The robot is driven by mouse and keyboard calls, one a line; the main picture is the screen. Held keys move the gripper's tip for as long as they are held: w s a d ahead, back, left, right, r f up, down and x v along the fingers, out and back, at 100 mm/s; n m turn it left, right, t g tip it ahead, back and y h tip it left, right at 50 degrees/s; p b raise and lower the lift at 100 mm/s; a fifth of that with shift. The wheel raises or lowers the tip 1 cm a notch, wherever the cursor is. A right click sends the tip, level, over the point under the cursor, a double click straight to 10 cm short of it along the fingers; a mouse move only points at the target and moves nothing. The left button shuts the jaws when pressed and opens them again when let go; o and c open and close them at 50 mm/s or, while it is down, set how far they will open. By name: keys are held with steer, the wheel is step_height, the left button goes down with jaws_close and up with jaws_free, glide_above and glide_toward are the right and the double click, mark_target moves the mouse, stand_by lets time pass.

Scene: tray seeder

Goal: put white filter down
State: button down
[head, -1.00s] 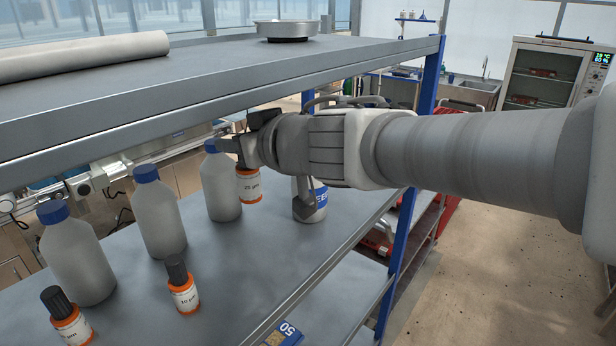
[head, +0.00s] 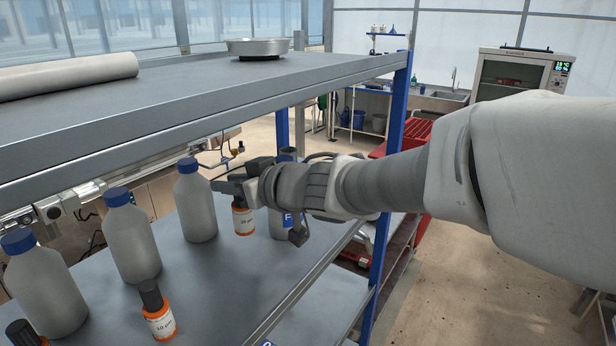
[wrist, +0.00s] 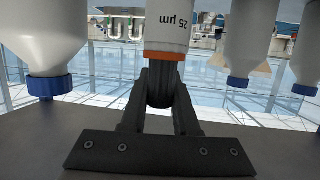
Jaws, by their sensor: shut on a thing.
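The white filter (head: 243,221) has a white "25 µm" label and orange bands. It is upright on the right part of the lower shelf (head: 225,285), right of the nearest bottle. I cannot tell whether its base touches the shelf. My gripper (head: 238,188) is shut on its dark top. In the wrist view, the picture is upside down and my gripper (wrist: 160,88) closes on the filter's dark neck below the white body (wrist: 167,30).
Several blue-capped bottles (head: 195,205) stand in a row to the left. Another orange-banded filter (head: 158,315) stands in front of them. A blue-labelled container (head: 283,224) is close behind my gripper on the right. The upper shelf (head: 180,100) overhangs, and a blue post (head: 377,265) is at right.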

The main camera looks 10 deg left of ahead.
steer(key=a+f, duration=0.1)
steer(key=a+f+b, duration=0.1)
steer(key=a, duration=0.1)
steer(key=a+f, duration=0.1)
steer(key=shift+s+a+b, duration=0.3)
steer(key=shift+s+b, duration=0.05)
steer(key=shift+b, duration=0.05)
steer(key=shift+f+b, duration=0.8)
steer(key=shift+f, duration=1.05)
steer(key=shift+f, duration=0.2)
steer(key=c, duration=0.7)
jaws_free()
steer(key=shift+o, duration=0.2)
